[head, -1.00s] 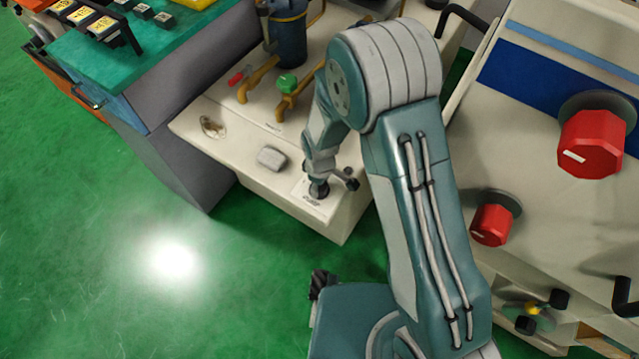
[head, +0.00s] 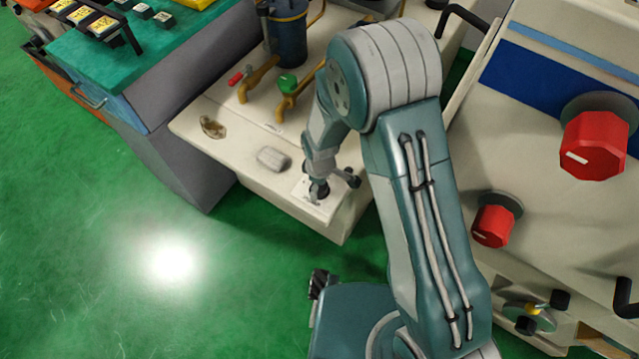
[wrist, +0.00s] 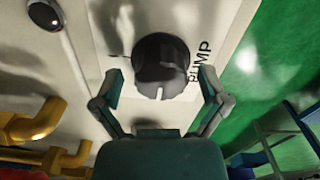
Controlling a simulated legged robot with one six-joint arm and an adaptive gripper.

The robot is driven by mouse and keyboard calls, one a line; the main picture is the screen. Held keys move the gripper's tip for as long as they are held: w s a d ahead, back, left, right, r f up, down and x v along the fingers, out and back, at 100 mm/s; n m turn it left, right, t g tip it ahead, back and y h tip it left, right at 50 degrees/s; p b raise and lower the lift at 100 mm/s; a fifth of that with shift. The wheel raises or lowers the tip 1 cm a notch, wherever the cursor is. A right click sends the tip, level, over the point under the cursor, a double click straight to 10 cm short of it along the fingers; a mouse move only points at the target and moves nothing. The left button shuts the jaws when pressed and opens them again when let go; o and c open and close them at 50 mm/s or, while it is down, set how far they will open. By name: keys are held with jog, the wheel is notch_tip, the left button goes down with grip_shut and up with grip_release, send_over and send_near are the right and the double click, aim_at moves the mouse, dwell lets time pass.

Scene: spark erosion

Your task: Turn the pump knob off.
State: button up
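The pump knob (wrist: 162,62) is a round black knob with a white pointer line on its lower edge in the wrist view. It sits on a white plate printed PUMP at its right; a short dark mark is at its left. My gripper (wrist: 161,78) is open in the wrist view, with one finger on each side of the knob. Small gaps seem to show between fingers and knob; contact cannot be told. In the head view my gripper (head: 319,191) points down at the front corner of the pale machine top (head: 222,155), mostly hiding the knob.
Yellow pipes with a green handle (head: 288,84) and a red handle (head: 238,76) stand behind, beside a dark blue cylinder (head: 287,38). Two red knobs (head: 595,147) are on the panel at right. Green floor (head: 110,270) is clear at left.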

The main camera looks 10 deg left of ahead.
notch_tip(320, 180, up, 12)
dwell(0.7)
jog(key=shift+s, duration=0.1)
dwell(0.4)
